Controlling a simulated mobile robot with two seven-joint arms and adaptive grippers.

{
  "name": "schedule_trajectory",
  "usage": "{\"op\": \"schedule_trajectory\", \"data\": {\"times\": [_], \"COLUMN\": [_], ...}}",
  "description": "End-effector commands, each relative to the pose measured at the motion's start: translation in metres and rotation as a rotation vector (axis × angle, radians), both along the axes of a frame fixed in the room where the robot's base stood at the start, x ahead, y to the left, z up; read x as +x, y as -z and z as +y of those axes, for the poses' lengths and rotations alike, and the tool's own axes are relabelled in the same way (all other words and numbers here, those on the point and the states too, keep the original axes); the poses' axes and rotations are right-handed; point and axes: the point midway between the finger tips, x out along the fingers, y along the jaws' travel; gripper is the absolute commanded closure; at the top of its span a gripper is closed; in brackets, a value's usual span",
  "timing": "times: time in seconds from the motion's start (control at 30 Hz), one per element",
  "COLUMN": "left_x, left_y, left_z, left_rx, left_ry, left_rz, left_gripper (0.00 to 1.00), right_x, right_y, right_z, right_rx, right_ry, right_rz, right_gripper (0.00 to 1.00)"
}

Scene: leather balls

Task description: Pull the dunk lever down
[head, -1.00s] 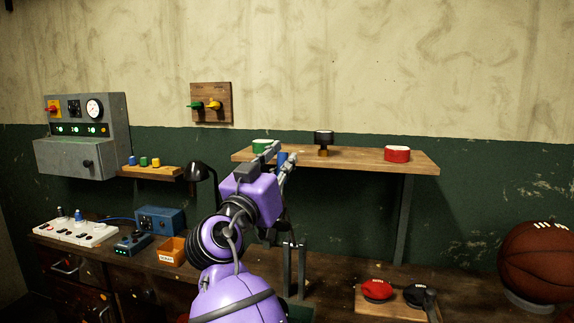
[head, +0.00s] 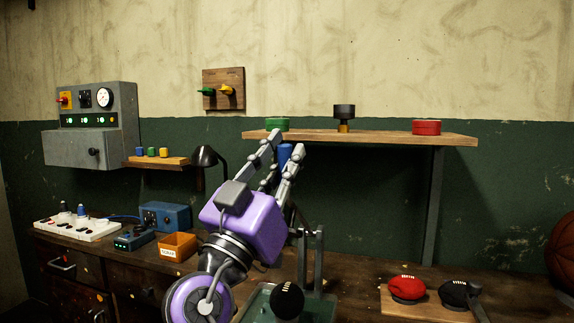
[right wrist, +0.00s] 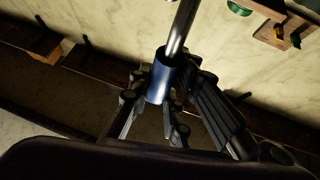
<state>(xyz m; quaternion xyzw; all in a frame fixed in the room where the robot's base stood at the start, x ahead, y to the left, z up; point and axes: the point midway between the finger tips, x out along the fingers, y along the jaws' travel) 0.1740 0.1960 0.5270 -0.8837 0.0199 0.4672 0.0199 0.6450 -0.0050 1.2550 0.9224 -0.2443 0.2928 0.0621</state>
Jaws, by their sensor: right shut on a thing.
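The lever's blue cylindrical handle (head: 285,154) sits between the fingers of my right gripper (head: 285,150) in the head view, just below the shelf's front edge. In the right wrist view the same blue handle (right wrist: 161,80) is between the finger pads, and a shiny metal rod (right wrist: 182,28) runs up from it. My right gripper (right wrist: 160,95) is shut on the handle. The purple gripper body hides much of the lever's lower part in the head view. A metal stand (head: 311,262) rises on the bench beside the gripper. My left gripper is not in view.
A wooden shelf (head: 380,137) holds green, black and red items. On the bench, a black ball (head: 287,300) is by a green base. A red ball (head: 407,288) and a black ball (head: 455,293) lie right. A grey control box (head: 95,150) is on the wall.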

Motion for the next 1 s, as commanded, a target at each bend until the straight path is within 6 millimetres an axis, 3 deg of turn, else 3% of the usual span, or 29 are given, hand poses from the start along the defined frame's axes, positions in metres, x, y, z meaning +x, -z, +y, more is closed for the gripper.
{"op": "schedule_trajectory", "data": {"times": [0.37,0.4,0.53,0.87,1.0], "left_x": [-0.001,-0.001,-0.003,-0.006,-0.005], "left_y": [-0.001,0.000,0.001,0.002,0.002], "left_z": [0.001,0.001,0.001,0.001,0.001], "left_rx": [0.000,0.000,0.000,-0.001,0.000], "left_ry": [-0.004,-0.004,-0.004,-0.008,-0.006], "left_rz": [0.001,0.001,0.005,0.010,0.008], "left_gripper": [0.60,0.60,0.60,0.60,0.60], "right_x": [-0.001,-0.001,-0.001,-0.001,-0.010], "right_y": [-0.001,-0.001,-0.001,0.001,0.009], "right_z": [0.001,0.001,0.001,0.001,0.007], "right_rx": [-0.001,-0.001,-0.001,-0.001,-0.002], "right_ry": [-0.002,-0.002,-0.002,-0.001,-0.002], "right_rz": [-0.005,-0.005,-0.004,-0.002,0.000], "right_gripper": [1.00,0.80,0.63,0.63,0.63]}}
